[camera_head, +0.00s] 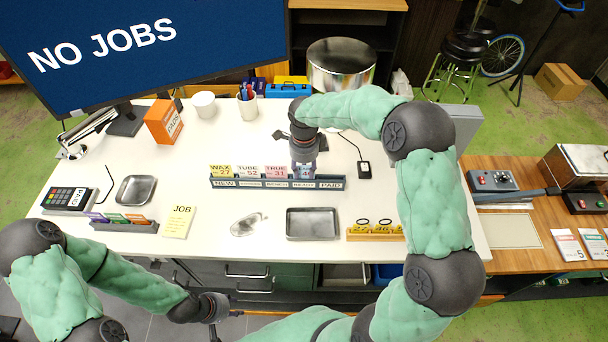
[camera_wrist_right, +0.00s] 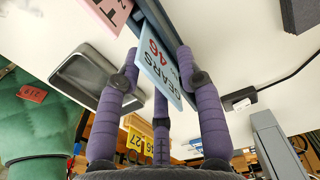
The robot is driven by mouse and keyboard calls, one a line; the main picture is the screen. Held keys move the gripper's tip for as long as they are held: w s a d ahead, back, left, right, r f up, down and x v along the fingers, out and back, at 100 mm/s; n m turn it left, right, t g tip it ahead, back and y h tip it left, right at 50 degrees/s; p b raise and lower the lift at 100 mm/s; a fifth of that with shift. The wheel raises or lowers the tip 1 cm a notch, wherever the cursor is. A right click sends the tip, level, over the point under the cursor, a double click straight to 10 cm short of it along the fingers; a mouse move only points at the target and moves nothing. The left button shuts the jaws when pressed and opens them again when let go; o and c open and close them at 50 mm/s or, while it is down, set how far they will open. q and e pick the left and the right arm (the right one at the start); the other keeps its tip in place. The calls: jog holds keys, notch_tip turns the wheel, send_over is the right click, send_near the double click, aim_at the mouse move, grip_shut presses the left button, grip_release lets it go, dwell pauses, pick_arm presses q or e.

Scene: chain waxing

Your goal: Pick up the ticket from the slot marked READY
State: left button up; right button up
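The ticket rack (camera_head: 240,185) is a long dark blue holder on the white table with slots labelled NEW to PAID. The blue ticket (camera_head: 303,174), reading GEARS 46, stands in the slot marked READY. My right gripper (camera_head: 303,160) points down over this ticket and partly hides it. In the right wrist view the blue ticket (camera_wrist_right: 160,68) lies between the spread fingers of my right gripper (camera_wrist_right: 157,65), with its lower end at the rack (camera_wrist_right: 160,25). I see no firm grip on it. My left gripper (camera_head: 215,308) is low, before the table's front edge; its fingers are unclear.
Yellow (camera_head: 221,171), white (camera_head: 248,172) and pink (camera_head: 276,172) tickets stand in the slots to the left. A metal tray (camera_head: 312,224) and a yellow rack (camera_head: 375,233) lie in front. A black device (camera_head: 364,170) with a cable is right of the rack.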

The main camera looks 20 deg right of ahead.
grip_shut()
